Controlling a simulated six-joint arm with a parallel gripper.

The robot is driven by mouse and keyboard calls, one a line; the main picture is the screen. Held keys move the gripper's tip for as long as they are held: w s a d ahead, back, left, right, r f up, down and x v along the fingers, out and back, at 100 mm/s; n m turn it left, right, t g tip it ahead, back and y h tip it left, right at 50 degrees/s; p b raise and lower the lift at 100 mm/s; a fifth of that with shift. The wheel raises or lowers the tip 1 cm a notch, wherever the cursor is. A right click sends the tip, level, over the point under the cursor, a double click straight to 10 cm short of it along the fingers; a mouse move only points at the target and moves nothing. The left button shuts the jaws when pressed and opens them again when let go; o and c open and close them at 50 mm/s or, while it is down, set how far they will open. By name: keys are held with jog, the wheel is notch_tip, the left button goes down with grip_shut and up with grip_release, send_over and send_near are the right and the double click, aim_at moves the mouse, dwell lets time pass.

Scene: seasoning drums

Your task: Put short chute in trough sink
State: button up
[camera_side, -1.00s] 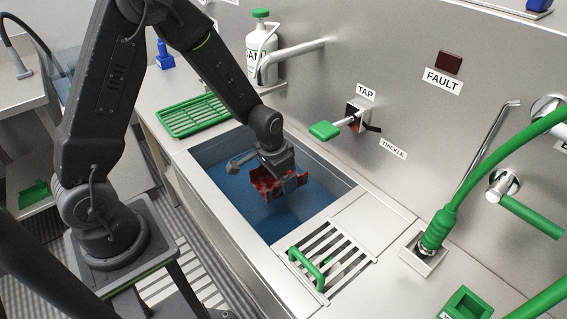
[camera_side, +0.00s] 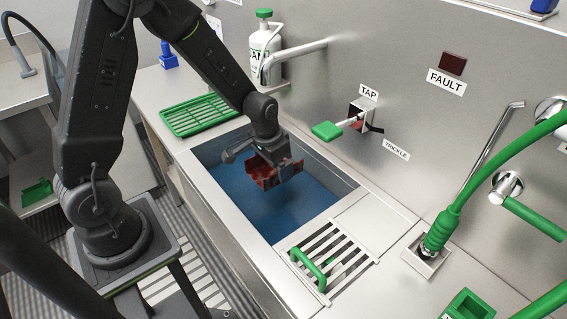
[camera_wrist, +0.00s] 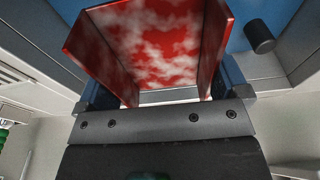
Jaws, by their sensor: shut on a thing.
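The short chute (camera_side: 274,172) is a red, open-ended channel with pale blotches on its inner face. My gripper (camera_side: 268,158) is shut on it and holds it over the trough sink. In the wrist view the chute (camera_wrist: 150,45) spans between the jaws of my gripper (camera_wrist: 155,98), its side walls spreading outward. The trough sink (camera_side: 232,202) is a steel basin holding blue water. In the side view the chute appears above the water, inside the basin's outline; I cannot tell its exact height. A dark cylinder (camera_wrist: 259,36) shows beside the chute in the wrist view.
A green drain rack (camera_side: 200,115) lies left of the sink. A slatted grate with a green handle (camera_side: 308,268) lies at the sink's near right end. The spout (camera_side: 292,55) and the green tap lever (camera_side: 327,130) stick out from the back wall.

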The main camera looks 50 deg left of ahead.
aim_at(286, 230)
jog(key=m, duration=0.1)
jog(key=d+f+m, duration=0.1)
jog(key=m, duration=0.3)
jog(key=shift+s+d+f+h, duration=0.15)
jog(key=shift+d+f+h, duration=0.2)
jog(key=shift+d+h, duration=0.05)
jog(key=m, duration=0.1)
jog(key=d+f+m, duration=0.1)
jog(key=m, duration=0.2)
jog(key=shift+s+d+f+m+g+h, duration=0.15)
jog(key=shift+d+f+m+g+h, duration=0.15)
jog(key=shift+d+m, duration=0.1)
jog(key=shift+s+d+f+m+g, duration=0.25)
jog(key=shift+d+f+m, duration=0.4)
jog(key=shift+f+m, duration=1.3)
jog(key=shift+s+d+f+m+g, duration=0.2)
jog(key=shift+d+f+m+g, duration=0.3)
jog(key=shift+f+m, duration=1.4)
jog(key=shift+s+d+f+m+g, duration=0.2)
jog(key=shift+d+f+m, duration=0.55)
jog(key=shift+f+m, duration=1.2)
jog(key=shift+m, duration=0.4)
jog(key=o, duration=0.8)
